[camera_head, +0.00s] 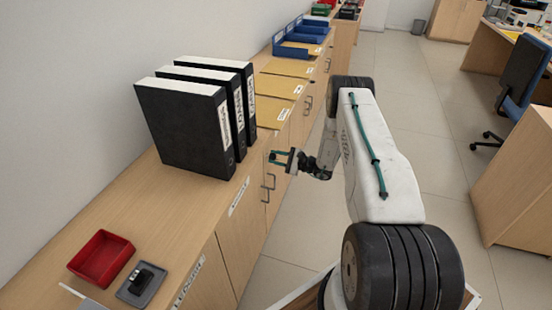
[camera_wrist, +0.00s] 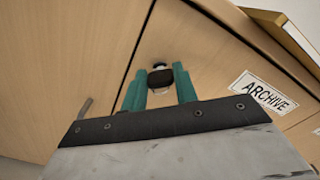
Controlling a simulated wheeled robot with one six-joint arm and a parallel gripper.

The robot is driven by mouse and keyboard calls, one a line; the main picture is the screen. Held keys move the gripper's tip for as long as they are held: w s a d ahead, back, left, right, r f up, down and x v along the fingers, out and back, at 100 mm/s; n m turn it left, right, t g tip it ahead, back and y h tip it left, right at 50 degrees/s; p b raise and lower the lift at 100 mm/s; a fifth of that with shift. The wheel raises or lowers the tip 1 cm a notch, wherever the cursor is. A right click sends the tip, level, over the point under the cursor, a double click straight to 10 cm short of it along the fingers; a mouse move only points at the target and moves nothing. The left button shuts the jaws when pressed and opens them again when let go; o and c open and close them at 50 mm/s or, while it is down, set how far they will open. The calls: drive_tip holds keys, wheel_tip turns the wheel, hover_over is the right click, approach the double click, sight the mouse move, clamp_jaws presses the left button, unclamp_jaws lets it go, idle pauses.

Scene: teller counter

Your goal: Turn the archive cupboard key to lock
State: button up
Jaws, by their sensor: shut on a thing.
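The archive cupboard shows as pale wooden doors (camera_wrist: 75,60) in the wrist view, with a white ARCHIVE label (camera_wrist: 263,93) right of my gripper. A small key with a dark, rounded head (camera_wrist: 160,79) stands out from the door front near a seam. My gripper (camera_wrist: 159,74) has its two green fingers on either side of the key head and is shut on it. In the head view my gripper (camera_head: 274,157) is at the cupboard fronts, just right of the binders. The key cannot be made out there. The angle of its slot is hidden.
Black binders (camera_head: 187,128) stand on the counter top (camera_head: 95,215). Folders (camera_head: 274,86) and blue trays (camera_head: 300,50) lie farther back. A red tray (camera_head: 101,258) is near the front. Door handles (camera_head: 267,187) stick out below my gripper. Open floor (camera_head: 420,150) lies to the right, before a blue chair (camera_head: 522,72).

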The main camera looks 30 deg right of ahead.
drive_tip(key=shift+s+f+n, duration=0.1)
drive_tip(key=shift+n, duration=2.35)
drive_tip(key=shift+f+n, duration=0.1)
drive_tip(key=shift+n, duration=2.35)
drive_tip(key=o, duration=1)
drive_tip(key=v, duration=0.7)
drive_tip(key=shift+s+d, duration=0.2)
drive_tip(key=shift+s, duration=0.1)
